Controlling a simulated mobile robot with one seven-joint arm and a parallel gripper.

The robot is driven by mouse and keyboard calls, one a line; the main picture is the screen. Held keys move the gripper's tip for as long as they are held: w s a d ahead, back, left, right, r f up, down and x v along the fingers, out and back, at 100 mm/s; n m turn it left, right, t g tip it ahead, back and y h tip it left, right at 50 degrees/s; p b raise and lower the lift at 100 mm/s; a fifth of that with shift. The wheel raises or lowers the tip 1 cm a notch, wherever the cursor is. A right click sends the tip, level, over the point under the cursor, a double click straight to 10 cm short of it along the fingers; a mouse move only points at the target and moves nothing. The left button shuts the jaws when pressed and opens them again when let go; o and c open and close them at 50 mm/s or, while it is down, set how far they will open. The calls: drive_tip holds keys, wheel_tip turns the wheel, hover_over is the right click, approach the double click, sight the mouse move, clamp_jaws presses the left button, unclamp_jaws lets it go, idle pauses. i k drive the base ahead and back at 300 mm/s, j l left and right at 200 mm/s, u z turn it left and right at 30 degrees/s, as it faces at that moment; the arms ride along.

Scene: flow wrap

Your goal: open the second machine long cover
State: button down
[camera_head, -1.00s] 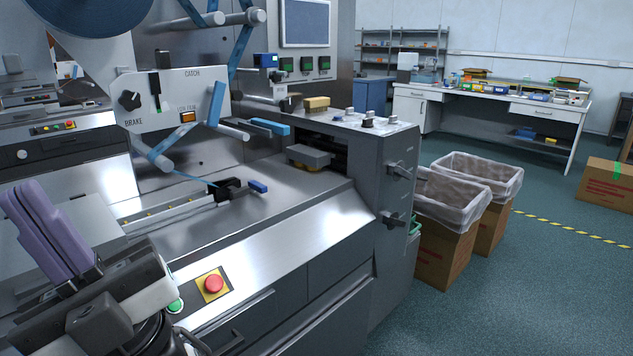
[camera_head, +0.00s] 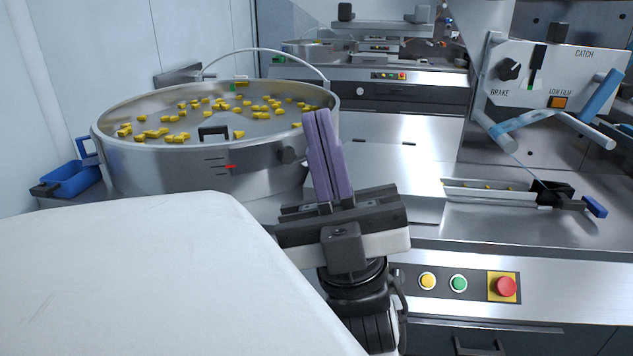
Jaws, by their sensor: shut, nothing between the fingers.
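My gripper (camera_head: 320,115) has two purple fingers pointing up, pressed together with nothing between them. It is in front of the flow wrap machine, near the right rim of a round steel bowl. The machine's flat steel panel (camera_head: 405,155) lies behind and right of the gripper, apart from it as far as I can see. A dark panel with a knob and small coloured buttons (camera_head: 415,97) stands further back. I cannot tell which of these surfaces is the long cover.
The steel bowl (camera_head: 150,172) holds many yellow pieces and has a raised handle. A blue tray (camera_head: 72,180) is at the far left. Yellow, green and red buttons (camera_head: 505,287) line the machine's front. A control box (camera_head: 555,70) reading CATCH and BRAKE is upper right.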

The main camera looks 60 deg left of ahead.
sight(413, 169)
drive_tip(key=u, duration=1.25)
drive_tip(key=i+j+u, duration=0.15)
drive_tip(key=u, duration=0.3)
drive_tip(key=i+j+u, duration=0.15)
drive_tip(key=u, duration=0.25)
